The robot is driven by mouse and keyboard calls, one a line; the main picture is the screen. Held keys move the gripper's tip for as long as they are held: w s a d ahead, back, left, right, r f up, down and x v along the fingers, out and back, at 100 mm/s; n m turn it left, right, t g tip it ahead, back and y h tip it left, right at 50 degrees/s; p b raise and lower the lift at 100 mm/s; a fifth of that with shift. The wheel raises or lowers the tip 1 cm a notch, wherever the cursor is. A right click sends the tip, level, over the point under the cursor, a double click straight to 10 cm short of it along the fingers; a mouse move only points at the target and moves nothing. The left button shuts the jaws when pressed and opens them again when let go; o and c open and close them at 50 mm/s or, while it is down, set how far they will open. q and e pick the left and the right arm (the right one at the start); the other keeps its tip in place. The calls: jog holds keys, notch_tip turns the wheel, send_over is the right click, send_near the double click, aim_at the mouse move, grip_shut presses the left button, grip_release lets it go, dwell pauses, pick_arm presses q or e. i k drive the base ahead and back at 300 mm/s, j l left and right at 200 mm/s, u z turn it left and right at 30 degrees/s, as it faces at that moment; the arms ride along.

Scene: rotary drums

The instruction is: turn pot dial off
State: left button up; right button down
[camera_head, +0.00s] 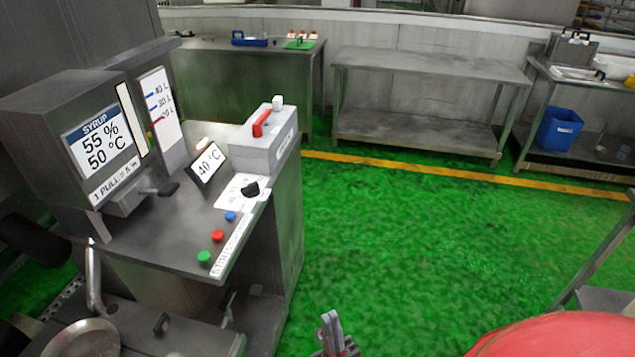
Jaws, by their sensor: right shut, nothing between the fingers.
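A black dial (250,189) sits on a white plate at the right edge of the steel counter (180,215). A smaller black knob (161,323) shows on the low steel unit at the bottom left, near a round metal lid (85,340). I cannot tell which of the two is the pot dial, nor read its setting. My right gripper (330,318) is at the bottom middle, shut and empty, apart from both and in front of the counter. My left gripper is not in view.
Green, red and blue buttons (217,235) line the counter's front edge. A syrup dispenser (95,140) and a grey box with a red handle (265,140) stand on it. A large red rounded thing (560,338) fills the bottom right. Green floor (430,240) is clear between.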

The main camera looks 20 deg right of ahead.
aim_at(251, 189)
jog(key=z, duration=0.35)
jog(key=i+l+u, duration=0.2)
jog(key=u, duration=0.25)
jog(key=i+l+u, duration=0.15)
jog(key=u, duration=0.3)
jog(key=i+l+u, duration=0.1)
jog(key=l+u, duration=0.35)
